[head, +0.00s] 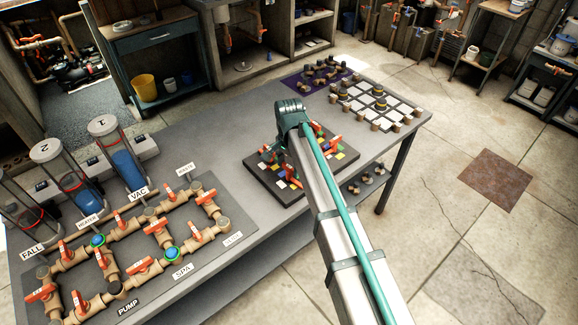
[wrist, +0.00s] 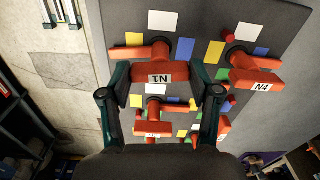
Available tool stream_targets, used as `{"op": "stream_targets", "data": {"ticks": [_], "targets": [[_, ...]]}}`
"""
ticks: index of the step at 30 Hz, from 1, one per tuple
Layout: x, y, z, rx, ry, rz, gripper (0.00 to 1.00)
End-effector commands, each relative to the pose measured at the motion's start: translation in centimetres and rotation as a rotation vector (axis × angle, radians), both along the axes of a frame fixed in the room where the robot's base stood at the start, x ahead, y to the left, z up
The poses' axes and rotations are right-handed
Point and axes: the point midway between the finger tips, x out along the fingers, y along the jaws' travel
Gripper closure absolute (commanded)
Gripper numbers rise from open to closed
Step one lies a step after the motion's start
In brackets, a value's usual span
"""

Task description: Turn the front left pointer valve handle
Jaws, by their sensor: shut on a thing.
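The dark board (head: 262,185) with several orange-red pointer valve handles and coloured squares lies on the grey workbench. My gripper (head: 293,150) is over the board, and my arm hides part of it and its handles. In the wrist view my gripper (wrist: 160,80) has a finger at each end of an orange-red handle (wrist: 160,70) and is shut on it. Its white label appears upside down and seems to read N1. A pointer arm sticks out to its left. Another handle marked N4 (wrist: 258,80) is to the right, and one more handle (wrist: 152,128) lies below, between the fingers.
A pipe panel (head: 130,250) with orange valves fills the bench's left front. Clear cylinders (head: 122,160) stand behind it. A board of white tiles (head: 378,105) and a purple mat (head: 300,82) are at the far end. Bench between pipe panel and valve board is bare.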

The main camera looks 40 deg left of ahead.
Motion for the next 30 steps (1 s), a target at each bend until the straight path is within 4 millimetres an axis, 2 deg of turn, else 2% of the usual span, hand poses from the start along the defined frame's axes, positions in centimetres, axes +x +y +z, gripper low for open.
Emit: {"op": "stream_targets", "data": {"ticks": [30], "targets": [[0.04, 0.04, -0.03, 0.001, -0.001, 0.937, 0.72]]}}
